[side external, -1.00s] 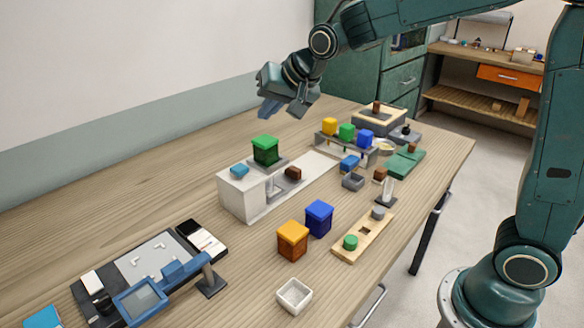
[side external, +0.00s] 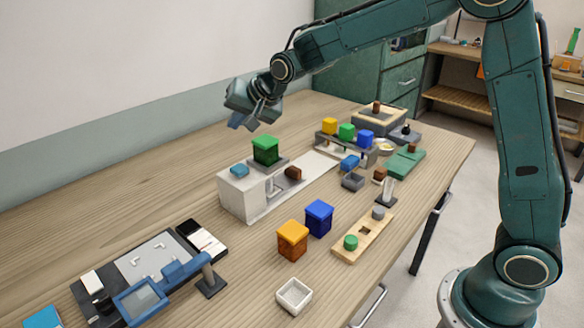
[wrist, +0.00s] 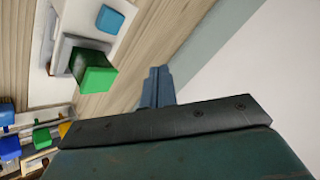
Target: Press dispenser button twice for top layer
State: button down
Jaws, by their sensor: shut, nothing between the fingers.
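The dispenser (side external: 240,197) is a white box on the table with a long flat white base running to the right. A flat blue button (side external: 239,170) sits on its top at the left; it also shows in the wrist view (wrist: 111,19). A small brown block (side external: 293,173) lies on the white base. My gripper (side external: 236,124) is shut and empty, in the air above and behind the dispenser, touching nothing. Its blue fingers (wrist: 156,87) show together in the wrist view.
A rack with yellow, green and blue blocks (side external: 346,132) stands at the back right. A blue-framed device (side external: 140,302) is at the front left. The table's left back area is clear.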

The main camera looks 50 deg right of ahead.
aim_at(236, 167)
jog(key=shift+f, duration=0.2)
jog(key=shift+f, duration=4.2)
jog(key=shift+f, duration=0.15)
jog(key=shift+f, duration=0.3)
jog(key=shift+f, duration=0.75)
jog(key=shift+r, duration=0.1)
dwell(0.5)
jog(key=shift+r, duration=1.1)
jog(key=shift+r, duration=2.5)
